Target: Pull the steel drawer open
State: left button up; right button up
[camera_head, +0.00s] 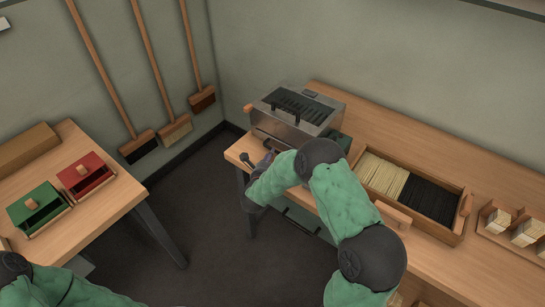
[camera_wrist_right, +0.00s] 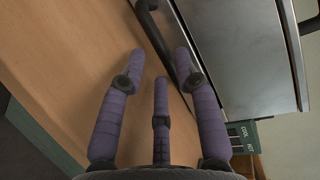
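The steel box (camera_head: 296,112) with a dark slotted top stands on the right-hand bench. Its steel drawer front (camera_wrist_right: 228,50) fills the upper right of the wrist view. A dark bar handle (camera_wrist_right: 148,22) runs along that front, its lower end passing behind a finger. My right gripper (camera_wrist_right: 160,62) is open, its purple fingers spread and nothing between them gripped. The fingertips are close to the handle; contact cannot be told. In the head view my right gripper (camera_head: 262,168) is at the bench's front edge, partly hidden by my arm. My left gripper is out of view.
A wooden tray (camera_head: 448,238) of pale and black bristles sits right of the steel box. A green block with lettering (camera_wrist_right: 243,136) is beside the box. The left table holds green (camera_head: 38,207) and red (camera_head: 86,174) boxes. Brooms lean on the wall. Floor between tables is clear.

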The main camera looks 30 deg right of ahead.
jog(key=shift+x, duration=1.1)
grip_shut()
jog(key=s+a, duration=0.4)
jog(key=a, duration=0.7)
jog(key=shift+s+a, duration=0.2)
jog(key=shift+s, duration=0.15)
grip_release()
jog(key=v, duration=1.2)
